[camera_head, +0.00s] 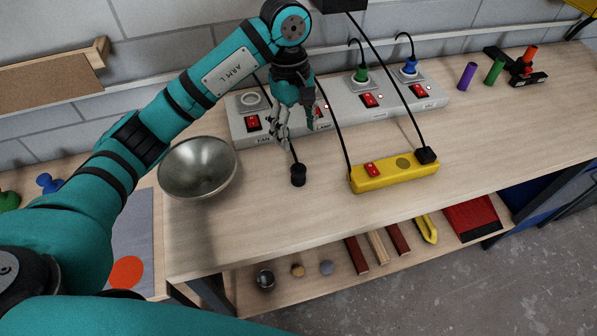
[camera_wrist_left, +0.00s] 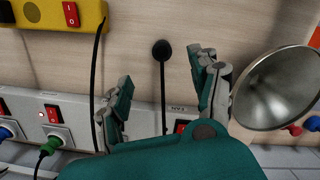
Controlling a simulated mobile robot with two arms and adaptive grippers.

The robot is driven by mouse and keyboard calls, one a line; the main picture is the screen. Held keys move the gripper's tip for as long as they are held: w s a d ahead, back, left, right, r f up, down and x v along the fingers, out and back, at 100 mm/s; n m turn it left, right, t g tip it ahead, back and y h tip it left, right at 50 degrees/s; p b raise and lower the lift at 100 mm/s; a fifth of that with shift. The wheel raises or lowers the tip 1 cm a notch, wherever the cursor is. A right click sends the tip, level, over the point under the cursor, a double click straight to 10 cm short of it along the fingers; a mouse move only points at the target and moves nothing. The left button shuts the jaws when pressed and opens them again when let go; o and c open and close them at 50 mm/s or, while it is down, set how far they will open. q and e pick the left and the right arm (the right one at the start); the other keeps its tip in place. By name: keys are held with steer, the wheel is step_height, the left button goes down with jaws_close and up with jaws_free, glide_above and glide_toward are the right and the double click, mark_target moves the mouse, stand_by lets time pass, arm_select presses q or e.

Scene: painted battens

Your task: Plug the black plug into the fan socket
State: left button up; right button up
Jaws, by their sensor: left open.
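The black plug (camera_head: 298,176) stands on the wooden table in front of the socket strip, its cord running up behind my gripper. It also shows in the wrist view (camera_wrist_left: 161,49). The fan socket (camera_head: 250,102) is the leftmost on the grey strip, a round empty outlet above a red switch and a FAN label. My left gripper (camera_head: 296,133) is open and empty, pointing down just behind and above the plug. In the wrist view its fingers (camera_wrist_left: 166,88) are spread either side of the plug's cord. The gripper covers the second socket. My right gripper is not in view.
A metal bowl (camera_head: 198,168) stands close left of the plug. A yellow power block (camera_head: 394,174) with black cords lies to the right. Green (camera_head: 361,75) and blue (camera_head: 410,67) plugs sit in the right sockets. The table's front middle is clear.

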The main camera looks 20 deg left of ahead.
mark_target(298, 167)
arm_select(q)
steer(key=f, duration=0.2)
steer(key=f+p, duration=0.1)
steer(key=f, duration=0.2)
steer(key=f+p, duration=0.1)
steer(key=f, duration=0.2)
steer(key=shift+s+d, duration=0.3)
steer(key=shift+d, duration=0.1)
steer(key=shift+f+p, duration=0.3)
steer(key=shift+f, duration=0.35)
step_height(298, 167, down, 4)
steer(key=p, duration=0.2)
steer(key=shift+a+f+p, duration=0.1)
steer(key=shift+f+p, duration=0.15)
steer(key=shift+p, duration=0.15)
steer(key=shift+f, duration=0.2)
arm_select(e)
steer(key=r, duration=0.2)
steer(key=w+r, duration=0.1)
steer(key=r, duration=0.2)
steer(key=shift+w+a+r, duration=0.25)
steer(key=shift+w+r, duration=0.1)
arm_select(q)
steer(key=c, duration=1.2)
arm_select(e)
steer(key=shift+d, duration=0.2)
